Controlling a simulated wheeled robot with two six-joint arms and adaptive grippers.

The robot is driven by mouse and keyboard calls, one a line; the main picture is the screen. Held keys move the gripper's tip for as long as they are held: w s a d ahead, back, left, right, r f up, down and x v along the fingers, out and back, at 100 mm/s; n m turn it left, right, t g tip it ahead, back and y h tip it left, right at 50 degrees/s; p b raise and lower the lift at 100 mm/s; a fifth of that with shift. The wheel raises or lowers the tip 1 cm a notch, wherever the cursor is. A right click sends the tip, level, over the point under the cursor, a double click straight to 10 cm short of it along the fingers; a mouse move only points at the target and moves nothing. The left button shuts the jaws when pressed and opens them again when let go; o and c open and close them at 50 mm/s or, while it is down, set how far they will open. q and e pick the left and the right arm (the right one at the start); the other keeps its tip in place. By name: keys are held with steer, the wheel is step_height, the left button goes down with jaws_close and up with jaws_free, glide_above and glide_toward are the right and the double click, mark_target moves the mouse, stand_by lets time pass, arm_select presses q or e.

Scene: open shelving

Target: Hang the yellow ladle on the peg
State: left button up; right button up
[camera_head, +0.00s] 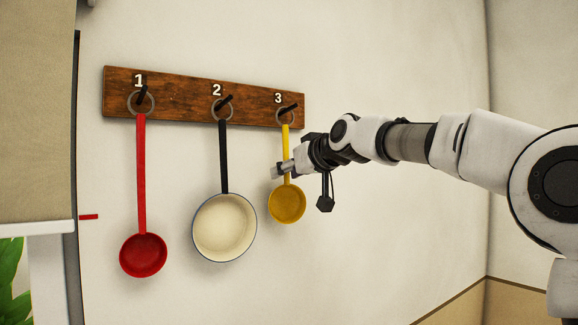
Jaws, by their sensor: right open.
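The yellow ladle (287,203) hangs bowl down on the wall, its ring around the black peg under number 3 (290,109). My right gripper (281,170) is open at the lower part of the ladle's handle, just above the bowl. Its fingers overlap the handle in the picture; whether they touch it I cannot tell. The wooden peg board (180,97) is fixed to the wall and carries pegs numbered 1, 2 and 3. My left gripper is not in view.
A red ladle (142,255) hangs on peg 1 and a cream pan with a black handle (225,227) hangs on peg 2, left of the yellow ladle. A beige panel (38,110) stands at the far left. The wall below and right of the board is bare.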

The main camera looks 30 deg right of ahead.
mark_target(286, 128)
step_height(286, 128, up, 10)
steer(key=shift+f, duration=0.25)
steer(key=shift+r, duration=0.2)
steer(key=shift+d, duration=0.1)
steer(key=shift+s, duration=0.1)
